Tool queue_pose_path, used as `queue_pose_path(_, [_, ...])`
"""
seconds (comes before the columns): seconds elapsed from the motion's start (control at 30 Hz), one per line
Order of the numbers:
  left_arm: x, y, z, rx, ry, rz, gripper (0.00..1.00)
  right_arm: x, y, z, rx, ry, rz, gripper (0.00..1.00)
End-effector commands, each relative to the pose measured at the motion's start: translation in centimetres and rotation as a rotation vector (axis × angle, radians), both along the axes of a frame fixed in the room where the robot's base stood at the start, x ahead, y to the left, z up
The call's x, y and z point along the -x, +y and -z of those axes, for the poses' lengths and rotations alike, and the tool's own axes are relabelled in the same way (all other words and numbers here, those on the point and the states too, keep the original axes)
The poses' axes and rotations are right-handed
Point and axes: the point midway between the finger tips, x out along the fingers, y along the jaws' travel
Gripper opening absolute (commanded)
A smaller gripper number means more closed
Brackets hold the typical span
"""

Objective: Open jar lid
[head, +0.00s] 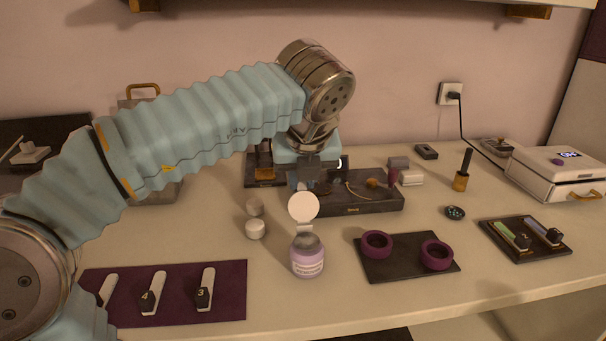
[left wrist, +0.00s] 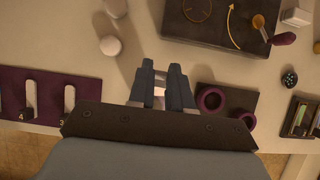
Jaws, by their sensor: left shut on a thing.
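The jar (head: 307,260) is a small lilac bottle with a pale label, standing upright near the front of the table. Its round white lid (head: 303,207) stands tipped up above the jar's neck, joined to it at the lower edge. My left gripper (head: 304,185) comes down from above, with its fingertips at the lid's upper edge and partly behind it. In the left wrist view the dark fingers of my left gripper (left wrist: 161,88) are close together around the white lid (left wrist: 159,98). The jar body is hidden there. My right gripper is not in view.
A dark tray with two purple rings (head: 408,268) lies right of the jar. A purple mat with white-and-black pieces (head: 228,278) lies to the left. Two pale knobs (head: 255,228) stand close by on the left. A dark box (head: 370,203) stands behind.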

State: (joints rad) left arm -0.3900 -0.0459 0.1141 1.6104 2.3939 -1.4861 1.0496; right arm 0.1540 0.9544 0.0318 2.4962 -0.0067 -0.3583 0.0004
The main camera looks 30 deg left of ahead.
Motion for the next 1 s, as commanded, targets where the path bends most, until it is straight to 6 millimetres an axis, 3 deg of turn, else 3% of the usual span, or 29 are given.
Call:
queue_pose_path(0.33, [-0.2,0.2,0.5,-0.003,0.010,-0.006,0.00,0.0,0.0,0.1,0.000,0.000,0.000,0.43])
queue_pose_path(0.37, [-0.2,0.3,0.5,-0.003,0.010,-0.006,0.22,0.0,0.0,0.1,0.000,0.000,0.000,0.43])
queue_pose_path(0.5, [-0.2,0.2,0.4,-0.003,0.008,-0.005,0.43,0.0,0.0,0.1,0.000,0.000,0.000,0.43])
queue_pose_path(0.83, [0.0,0.0,0.0,-0.001,0.004,-0.002,0.45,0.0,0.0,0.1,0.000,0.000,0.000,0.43])
queue_pose_path(1.0, [0.8,-0.6,-1.9,0.000,0.002,-0.002,0.45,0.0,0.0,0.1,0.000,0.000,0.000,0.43])
